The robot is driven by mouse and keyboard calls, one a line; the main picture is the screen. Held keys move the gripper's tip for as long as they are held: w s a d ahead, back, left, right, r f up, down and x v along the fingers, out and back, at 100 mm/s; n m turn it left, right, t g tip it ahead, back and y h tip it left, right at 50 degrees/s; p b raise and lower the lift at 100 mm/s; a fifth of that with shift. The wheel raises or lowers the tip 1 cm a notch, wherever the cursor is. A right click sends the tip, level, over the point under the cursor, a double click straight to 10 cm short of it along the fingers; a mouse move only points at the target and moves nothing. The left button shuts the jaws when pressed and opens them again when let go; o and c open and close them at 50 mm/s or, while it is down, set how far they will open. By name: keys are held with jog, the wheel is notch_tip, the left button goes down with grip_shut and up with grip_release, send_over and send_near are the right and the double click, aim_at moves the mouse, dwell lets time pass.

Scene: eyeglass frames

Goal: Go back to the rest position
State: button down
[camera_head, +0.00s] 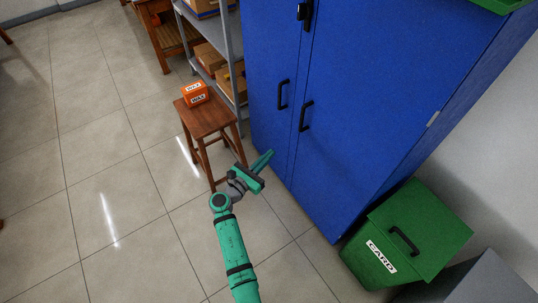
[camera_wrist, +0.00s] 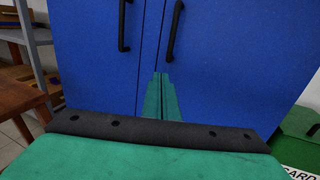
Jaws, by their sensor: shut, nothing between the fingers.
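My gripper (camera_head: 263,161) is at the end of my green arm, low in front of the blue cabinet (camera_head: 350,100). Its fingers are shut together with nothing between them. In the wrist view, the closed fingers (camera_wrist: 158,97) point toward the cabinet's lower doors, below the two black handles. Both cabinet doors look shut. I cannot tell from these views how close the fingertips are to the door surface.
A wooden stool (camera_head: 208,118) with an orange box (camera_head: 195,93) on it stands left of my gripper. A grey shelf (camera_head: 232,40) with cardboard boxes is behind it. A green bin (camera_head: 420,222) labelled CARD is right of the cabinet. The tiled floor at left is clear.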

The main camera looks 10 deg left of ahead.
dwell(0.3)
jog(key=s+d+f+m+g+y, duration=0.1)
jog(key=s+d+f+m+y, duration=0.1)
jog(key=s+f, duration=0.4)
jog(key=s+d+f+m+g+y, duration=0.1)
jog(key=s+d+f+m+y, duration=0.15)
jog(key=s+f, duration=0.4)
jog(key=s+f+m+y, duration=0.25)
jog(key=s+m, duration=0.35)
jog(key=s, duration=0.7)
jog(key=s+r+m+y, duration=0.2)
jog(key=s+r+m, duration=0.25)
jog(key=s, duration=0.35)
jog(key=s+d+r+m+t, duration=0.1)
jog(key=s+r+m, duration=0.5)
jog(key=r, duration=0.4)
jog(key=s+r+m+t, duration=0.1)
jog(key=s+r+m, duration=0.6)
jog(key=r, duration=0.3)
jog(key=shift+d+m+y, duration=0.35)
jog(key=shift+m+y, duration=0.05)
jog(key=shift+m, duration=0.3)
